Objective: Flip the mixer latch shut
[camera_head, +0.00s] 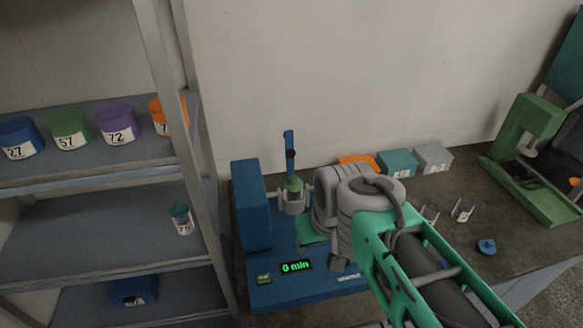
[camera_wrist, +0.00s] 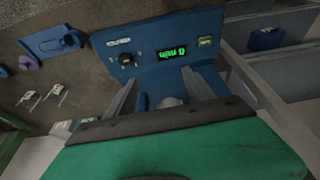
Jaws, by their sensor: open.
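The mixer is a blue machine (camera_head: 252,205) with a tall body at its left and a low base; its panel (camera_wrist: 150,42) also shows in the wrist view. A blue latch lever with a black band (camera_head: 289,150) stands upright above a grey cup holder (camera_head: 292,205). A green-topped container (camera_head: 294,184) sits in the holder. The lever cannot be made out in the wrist view. My gripper (camera_wrist: 160,80) is open, its grey fingers apart over the mixer base. In the head view my wrist, just right of the holder, mostly hides the fingers.
A shelf rack post (camera_head: 200,150) stands close left of the mixer. Orange, teal and grey boxes (camera_head: 398,163) sit behind my arm. A green device (camera_head: 530,150), small white stands (camera_head: 463,210) and a blue piece (camera_head: 487,246) lie to the right. The display (camera_head: 296,267) reads 0 min.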

